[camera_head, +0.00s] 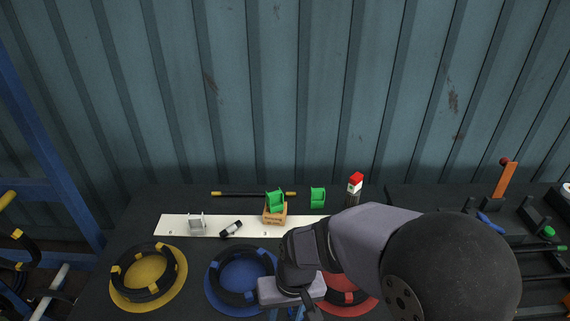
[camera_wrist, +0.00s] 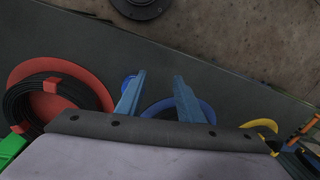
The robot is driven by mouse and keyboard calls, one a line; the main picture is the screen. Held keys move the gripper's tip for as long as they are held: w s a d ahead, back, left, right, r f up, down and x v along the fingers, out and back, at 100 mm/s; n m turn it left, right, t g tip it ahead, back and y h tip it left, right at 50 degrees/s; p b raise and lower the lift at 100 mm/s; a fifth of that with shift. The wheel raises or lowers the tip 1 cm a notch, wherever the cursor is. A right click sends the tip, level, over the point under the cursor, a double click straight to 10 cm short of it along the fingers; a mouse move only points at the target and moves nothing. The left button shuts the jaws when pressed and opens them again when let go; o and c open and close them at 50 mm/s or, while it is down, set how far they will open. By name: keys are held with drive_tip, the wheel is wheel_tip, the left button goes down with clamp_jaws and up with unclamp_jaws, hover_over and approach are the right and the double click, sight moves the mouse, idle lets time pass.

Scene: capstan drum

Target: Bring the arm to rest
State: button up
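My gripper (camera_wrist: 159,77) has two blue fingers, which stand apart with nothing between them in the wrist view. In the head view my gripper (camera_head: 297,313) is at the bottom centre, over the front of the bench, and its fingers are mostly hidden. My arm reaches in from the lower right and covers part of the red disc (camera_head: 366,302). The blue disc (camera_head: 212,297) with a black coil lies just left of the gripper. The yellow disc (camera_head: 118,297) with a black coil lies further left.
A white strip (camera_head: 176,226) bears a grey bracket (camera_head: 197,224), a dark cylinder (camera_head: 231,229) and a wooden block (camera_head: 275,218) under a green piece (camera_head: 276,200). Another green piece (camera_head: 318,197) and a red-topped post (camera_head: 355,183) stand behind. A corrugated wall (camera_head: 270,90) closes the back.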

drive_tip(key=s+d+r+m+p, duration=0.1)
drive_tip(key=s+d+r, duration=0.1)
drive_tip(key=d, duration=0.5)
drive_tip(key=s+d+r+m+h+p, duration=0.1)
drive_tip(key=s+d+r, duration=0.1)
drive_tip(key=d, duration=0.6)
drive_tip(key=shift+r+p, duration=0.35)
drive_tip(key=shift+r, duration=0.5)
drive_tip(key=shift+d, duration=0.1)
